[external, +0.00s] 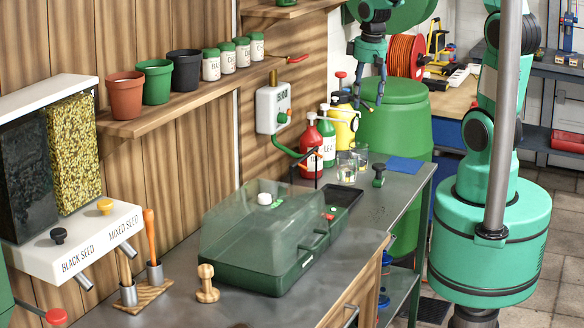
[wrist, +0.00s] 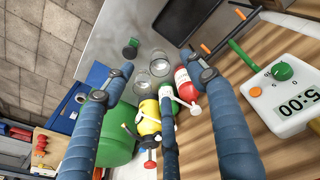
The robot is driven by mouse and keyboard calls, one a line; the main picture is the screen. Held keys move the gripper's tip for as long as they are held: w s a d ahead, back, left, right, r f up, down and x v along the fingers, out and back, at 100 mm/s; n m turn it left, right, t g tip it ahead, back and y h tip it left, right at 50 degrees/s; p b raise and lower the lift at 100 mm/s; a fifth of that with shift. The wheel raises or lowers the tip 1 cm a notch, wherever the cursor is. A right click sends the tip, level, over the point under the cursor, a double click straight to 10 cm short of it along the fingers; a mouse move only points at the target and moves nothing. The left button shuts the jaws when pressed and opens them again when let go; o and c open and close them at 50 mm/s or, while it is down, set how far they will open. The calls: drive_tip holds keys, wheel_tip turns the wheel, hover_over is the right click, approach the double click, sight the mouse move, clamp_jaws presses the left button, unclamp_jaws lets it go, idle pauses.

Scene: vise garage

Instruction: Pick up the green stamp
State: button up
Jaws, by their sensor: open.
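The green stamp (external: 379,176), a small piece with a dark knob on top, stands on the grey counter near its right edge in the external view. It also shows in the upper left of the wrist view (wrist: 130,48), beyond the left finger's tip. My gripper (external: 370,103) hangs above the far end of the counter, higher than the stamp and apart from it. In the wrist view my gripper's blue fingers (wrist: 162,76) are spread open with nothing held between them.
Two clear glasses (external: 352,163) stand just left of the stamp. Red (external: 311,150), green (external: 328,140) and yellow (external: 345,126) bottles stand behind them. A blue cloth (external: 406,165) lies to the right. A timer (wrist: 285,88) is on the wall.

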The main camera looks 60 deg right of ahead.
drive_tip(key=g, duration=0.1)
hover_over(379, 165)
wheel_tip(379, 165, down, 13)
drive_tip(key=shift+s+f+m+y, duration=0.1)
drive_tip(key=shift+s+m+y, duration=0.1)
drive_tip(key=shift+m+y, duration=0.2)
drive_tip(key=shift+f+b, duration=0.65)
drive_tip(key=shift+f, duration=3.65)
drive_tip(key=shift+w+f+b, duration=0.1)
drive_tip(key=shift+f+b, duration=0.55)
drive_tip(key=shift+f, duration=1.95)
drive_tip(key=shift+c, duration=0.3)
drive_tip(key=c, duration=1.1)
